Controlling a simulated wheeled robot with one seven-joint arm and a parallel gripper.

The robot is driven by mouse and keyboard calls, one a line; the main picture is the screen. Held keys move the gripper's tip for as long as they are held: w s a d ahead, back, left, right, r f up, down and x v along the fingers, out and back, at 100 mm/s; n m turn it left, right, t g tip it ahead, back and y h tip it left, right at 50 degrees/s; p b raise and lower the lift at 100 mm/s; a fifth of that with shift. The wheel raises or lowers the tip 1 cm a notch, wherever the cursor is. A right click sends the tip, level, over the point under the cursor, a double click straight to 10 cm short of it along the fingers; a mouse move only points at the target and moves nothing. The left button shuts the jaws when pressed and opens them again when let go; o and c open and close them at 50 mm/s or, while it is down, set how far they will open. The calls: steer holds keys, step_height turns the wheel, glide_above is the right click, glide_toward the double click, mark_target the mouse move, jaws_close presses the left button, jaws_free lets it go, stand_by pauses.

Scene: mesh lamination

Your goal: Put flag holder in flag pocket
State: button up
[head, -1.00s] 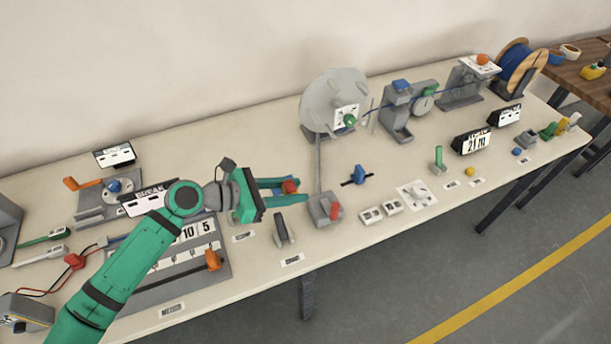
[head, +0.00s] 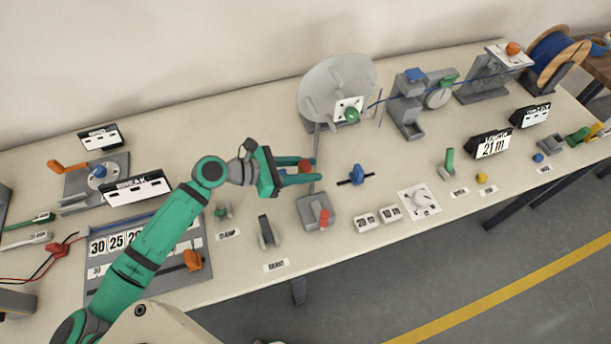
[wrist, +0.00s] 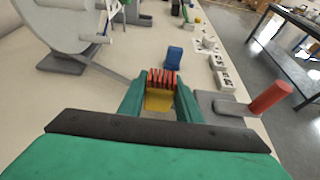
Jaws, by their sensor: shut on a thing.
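My gripper (head: 314,171) is shut on the flag holder, a red ribbed piece (head: 305,165) that sticks up between its green fingers. In the wrist view the ribbed red part (wrist: 163,76) and a yellow part (wrist: 158,101) show between the fingers. The gripper reaches right over the table, behind a grey block with a red handle (head: 314,210). How high it is above the table is hard to tell. I cannot make out which thing is the flag pocket; a small open grey box (head: 552,142) stands at the far right front.
A large grey disc (head: 325,88) stands behind the gripper, with a thin grey bar running forward from it. A blue-topped piece (head: 357,174) stands just right of the fingertips. Counters, a white dial plate (head: 420,201) and a display (head: 490,145) lie further right.

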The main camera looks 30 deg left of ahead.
steer(key=shift+f, duration=1.75)
steer(key=o, duration=1)
steer(key=shift+f, duration=0.1)
steer(key=shift+o, duration=0.2)
steer(key=shift+s, duration=0.1)
